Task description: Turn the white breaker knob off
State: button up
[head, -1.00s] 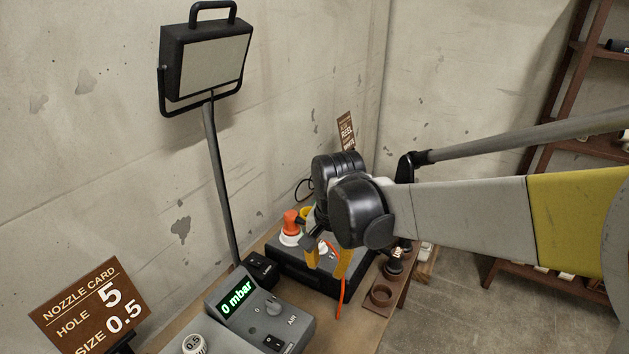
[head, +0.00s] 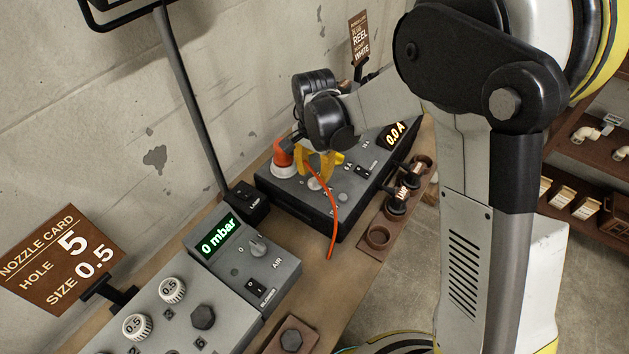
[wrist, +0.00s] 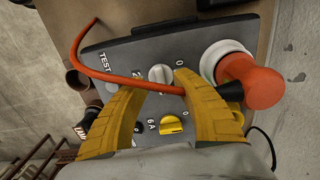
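The white breaker knob (wrist: 160,74) is on the dark grey box, with a "0" marked beside it in the wrist view. In the head view the knob (head: 314,184) shows just below the fingers. My gripper (wrist: 158,78) has two yellow fingers, set apart, with their tips on either side of the white knob. I cannot tell if they touch it. My gripper also shows in the head view (head: 316,172), over the box (head: 330,215). A yellow knob (wrist: 171,125) marked "6 A" sits nearer the wrist, between the fingers.
An orange connector (wrist: 262,85) on a white collar stands close beside one finger. A red lead (wrist: 105,72) runs from its black plug past the fingertips. A grey air unit (head: 262,255) reads 0 mbar; a display (head: 396,134) reads 0.0 A.

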jog(key=shift+f, duration=1.25)
grip_shut()
